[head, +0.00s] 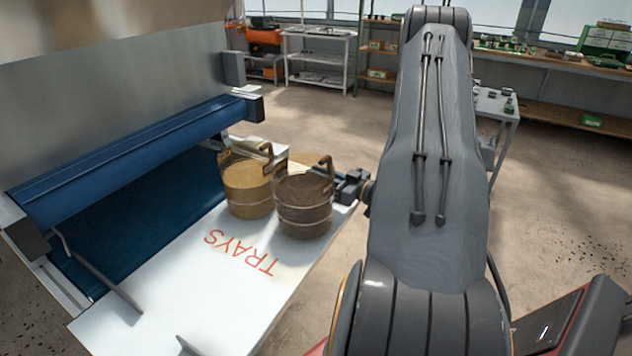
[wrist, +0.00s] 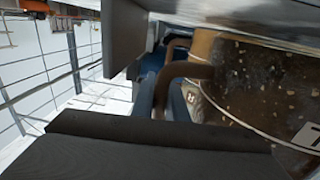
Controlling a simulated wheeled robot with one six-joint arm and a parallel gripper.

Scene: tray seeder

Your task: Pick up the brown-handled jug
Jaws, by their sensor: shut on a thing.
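Two bucket-like jugs stand side by side at the far end of the white table marked TRAYS. The right one (head: 305,208) is darker brown, with a brown handle (head: 326,163) on its right side. The left one (head: 248,190) is tan and partly overlapped by it. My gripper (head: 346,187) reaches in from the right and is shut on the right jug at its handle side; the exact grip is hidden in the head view. In the wrist view the jug's speckled wall (wrist: 255,90) fills the right, and its brown handle (wrist: 180,78) lies close to my dark finger.
The white table (head: 215,290) is bare in front of the jugs. A blue roller and belt machine (head: 140,150) lies along its left. A white rack (head: 320,62) and shelves stand at the back. Open floor lies to the right of the table.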

